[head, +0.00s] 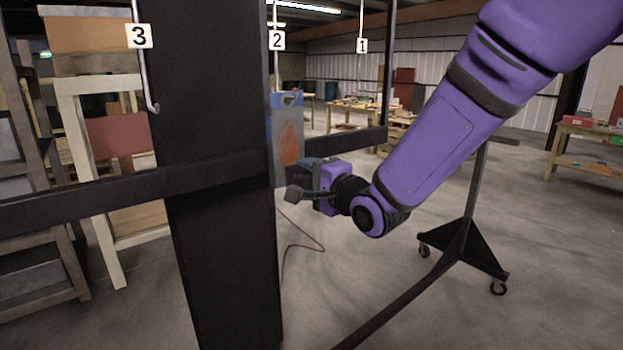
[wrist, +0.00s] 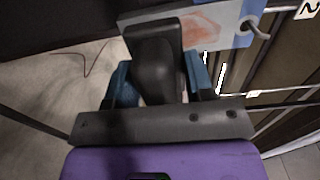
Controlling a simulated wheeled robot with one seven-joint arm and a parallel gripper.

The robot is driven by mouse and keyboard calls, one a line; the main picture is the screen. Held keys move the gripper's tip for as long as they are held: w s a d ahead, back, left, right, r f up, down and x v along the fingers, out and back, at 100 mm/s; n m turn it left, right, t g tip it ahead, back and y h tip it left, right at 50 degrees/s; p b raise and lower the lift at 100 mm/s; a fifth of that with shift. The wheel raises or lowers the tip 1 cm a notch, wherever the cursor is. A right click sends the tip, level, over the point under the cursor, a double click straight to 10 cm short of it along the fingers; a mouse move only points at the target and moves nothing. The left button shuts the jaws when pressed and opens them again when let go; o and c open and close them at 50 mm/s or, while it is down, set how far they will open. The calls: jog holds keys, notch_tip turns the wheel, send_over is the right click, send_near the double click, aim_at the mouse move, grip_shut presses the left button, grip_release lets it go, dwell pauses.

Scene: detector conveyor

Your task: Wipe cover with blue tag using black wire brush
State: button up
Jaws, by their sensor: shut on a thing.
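The cover (head: 288,150) is a grey hanging panel with a rusty orange patch and a blue area, seemingly the tag (head: 291,99), at its top. It hangs by the label 2 and is partly hidden by a black post. In the wrist view the cover (wrist: 200,32) lies beyond my gripper, with a hook at its right end. My gripper (head: 308,168) is at the cover's lower right. In the wrist view its blue fingers (wrist: 160,85) are shut on the black brush (wrist: 153,50). The brush overlaps the cover there; I cannot tell whether they touch. Its bristles are hidden.
A thick black post (head: 215,200) and a horizontal dark rail (head: 110,187) stand left of my gripper. Labels 3 (head: 139,36), 2 (head: 277,40) and 1 (head: 362,46) hang above. A wheeled black stand (head: 465,245) is at right. A shelf (head: 30,200) fills the left.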

jog(key=shift+x, duration=2.9)
jog(key=shift+x, duration=1.1)
jog(key=shift+d, duration=0.1)
